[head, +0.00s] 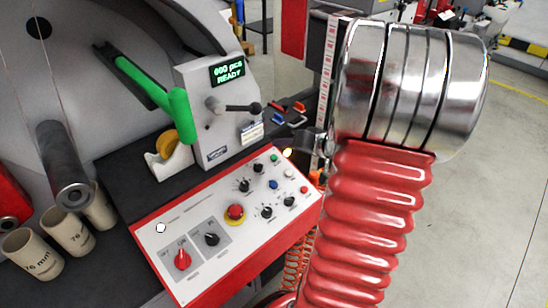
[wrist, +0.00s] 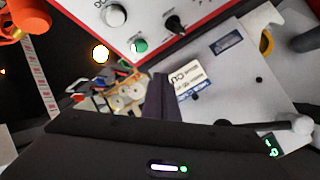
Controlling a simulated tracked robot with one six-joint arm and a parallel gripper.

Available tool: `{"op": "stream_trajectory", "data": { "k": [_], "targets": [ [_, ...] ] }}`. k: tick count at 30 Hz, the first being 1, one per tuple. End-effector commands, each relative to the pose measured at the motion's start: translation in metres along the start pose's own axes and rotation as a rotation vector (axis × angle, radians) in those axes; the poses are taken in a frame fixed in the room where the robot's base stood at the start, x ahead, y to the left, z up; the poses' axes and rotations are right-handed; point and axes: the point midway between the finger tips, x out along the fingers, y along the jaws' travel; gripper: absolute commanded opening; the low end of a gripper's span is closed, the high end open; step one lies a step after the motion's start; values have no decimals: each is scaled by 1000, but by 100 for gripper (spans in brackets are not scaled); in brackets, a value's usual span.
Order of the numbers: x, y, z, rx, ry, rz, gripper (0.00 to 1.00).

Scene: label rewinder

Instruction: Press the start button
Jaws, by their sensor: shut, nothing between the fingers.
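A red-framed control panel (head: 200,221) has a small green button (head: 274,157) at its far right corner; it is the likely start button, but I cannot read its label. The green button also shows in the wrist view (wrist: 140,46), with a white button (wrist: 115,15) and a dark knob (wrist: 175,24) nearby. My gripper (wrist: 160,80) is shut and empty, with its dark fingers pointing towards the panel edge. In the picture its tips are just below and right of the green button, with no contact visible. In the head view my red arm hides most of the gripper.
The panel also carries a red mushroom stop (head: 235,212), a blue button (head: 273,184), a red rotary switch (head: 182,258) and several black knobs. A display reading READY (head: 228,71) stands behind. A lit amber lamp (wrist: 100,53) and small clutter lie near the gripper.

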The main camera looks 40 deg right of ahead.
Motion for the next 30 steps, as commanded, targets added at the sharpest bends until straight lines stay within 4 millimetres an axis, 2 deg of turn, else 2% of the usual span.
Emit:
{"op": "stream_trajectory", "data": {
  "k": [12, 30],
  "targets": [
    [26, 19, 19, 2, -1, 1, 0],
    [28, 20, 21, 0, 0, 1, 0]
  ]
}}
